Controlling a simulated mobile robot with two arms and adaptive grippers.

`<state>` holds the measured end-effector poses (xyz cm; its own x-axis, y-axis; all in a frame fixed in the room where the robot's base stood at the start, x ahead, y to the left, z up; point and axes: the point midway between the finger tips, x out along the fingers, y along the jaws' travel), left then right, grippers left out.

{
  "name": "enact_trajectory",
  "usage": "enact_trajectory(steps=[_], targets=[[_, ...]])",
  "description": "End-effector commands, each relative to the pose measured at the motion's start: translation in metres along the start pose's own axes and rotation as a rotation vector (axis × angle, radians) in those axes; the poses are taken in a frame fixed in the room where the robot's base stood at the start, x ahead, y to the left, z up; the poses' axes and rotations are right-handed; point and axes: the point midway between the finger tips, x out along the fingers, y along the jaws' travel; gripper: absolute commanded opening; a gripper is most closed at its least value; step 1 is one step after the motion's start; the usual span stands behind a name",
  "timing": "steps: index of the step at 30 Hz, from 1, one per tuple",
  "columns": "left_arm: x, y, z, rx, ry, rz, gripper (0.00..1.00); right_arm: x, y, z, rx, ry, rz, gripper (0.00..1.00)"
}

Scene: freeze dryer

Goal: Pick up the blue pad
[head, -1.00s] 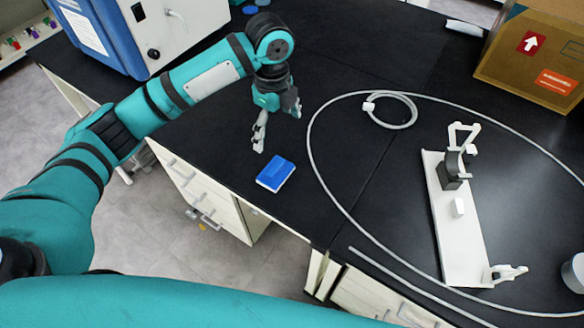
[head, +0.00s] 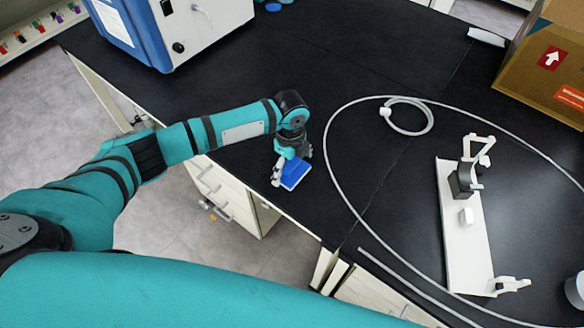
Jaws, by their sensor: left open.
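The blue pad (head: 293,174) lies flat on the black bench top near its front edge, with a paler lower side. My left gripper (head: 289,178) is open and directly over the pad, its fingers pointing down and hiding part of it. One finger shows at the pad's left side. I cannot tell whether the fingers touch the pad. My right gripper is not in view.
A grey hose (head: 337,187) loops across the bench right of the pad. A white stand with a clamp (head: 464,235) lies farther right. A cardboard box (head: 548,70) is at the back right. A blue and white machine (head: 200,28) stands at the back left.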

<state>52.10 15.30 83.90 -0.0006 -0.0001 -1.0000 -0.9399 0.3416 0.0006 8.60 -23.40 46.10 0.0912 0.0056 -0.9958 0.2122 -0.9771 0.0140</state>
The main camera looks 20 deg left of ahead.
Motion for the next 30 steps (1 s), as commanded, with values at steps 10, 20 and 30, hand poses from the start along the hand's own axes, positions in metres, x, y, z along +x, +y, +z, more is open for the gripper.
enact_trajectory(steps=[10,20,30], targets=[[0.0091,0.0003,0.0005,0.000,-0.001,0.000,0.97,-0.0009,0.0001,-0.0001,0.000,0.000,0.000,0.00],[0.0087,0.0002,0.0005,0.000,-0.001,0.000,0.54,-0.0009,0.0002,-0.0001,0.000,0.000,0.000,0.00],[0.0058,-0.0003,0.0005,0.000,-0.001,-0.002,0.52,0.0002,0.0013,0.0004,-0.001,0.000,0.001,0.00]])
